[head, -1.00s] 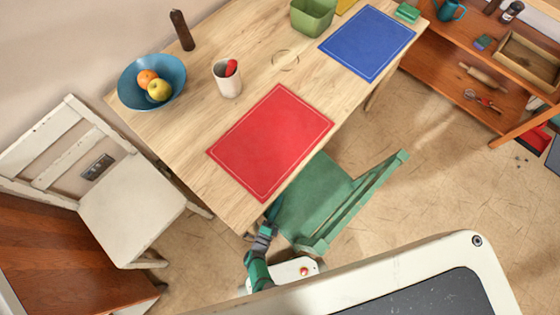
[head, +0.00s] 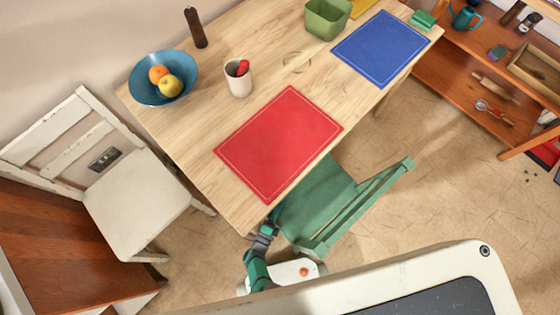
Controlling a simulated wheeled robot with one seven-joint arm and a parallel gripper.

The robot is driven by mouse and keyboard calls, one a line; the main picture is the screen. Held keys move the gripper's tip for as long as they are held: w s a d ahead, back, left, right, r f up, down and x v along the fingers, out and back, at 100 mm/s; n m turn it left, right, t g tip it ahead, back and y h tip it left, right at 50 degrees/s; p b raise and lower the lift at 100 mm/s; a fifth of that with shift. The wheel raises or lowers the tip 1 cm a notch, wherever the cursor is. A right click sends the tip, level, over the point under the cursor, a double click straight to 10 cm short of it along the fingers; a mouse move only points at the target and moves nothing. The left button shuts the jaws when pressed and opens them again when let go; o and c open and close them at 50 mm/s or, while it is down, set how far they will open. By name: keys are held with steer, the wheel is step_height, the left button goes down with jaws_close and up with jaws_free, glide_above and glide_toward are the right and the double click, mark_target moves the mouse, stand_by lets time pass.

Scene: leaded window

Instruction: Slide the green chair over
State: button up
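The green chair (head: 340,208) stands at the near long side of the wooden table (head: 205,163), in front of the red mat (head: 279,143). Its seat is partly under the tabletop and its slatted back faces away from the table, toward the lower right. My gripper (head: 268,229) is at the left side of the chair, by the table's near corner. It is next to the seat edge, and I cannot tell whether it touches. The fingers are too small and partly hidden to show whether they are open or shut.
A white chair (head: 135,203) stands at the table's left end. A blue fruit bowl (head: 146,88), a cup (head: 238,83), a green bin (head: 325,20) and a blue mat (head: 381,48) are on the table. Open floor (head: 440,190) lies right of the green chair, before the shelf (head: 450,63).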

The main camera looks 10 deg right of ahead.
steer(key=v, duration=1)
steer(key=shift+s+a, duration=0.2)
steer(key=shift+a, duration=0.15)
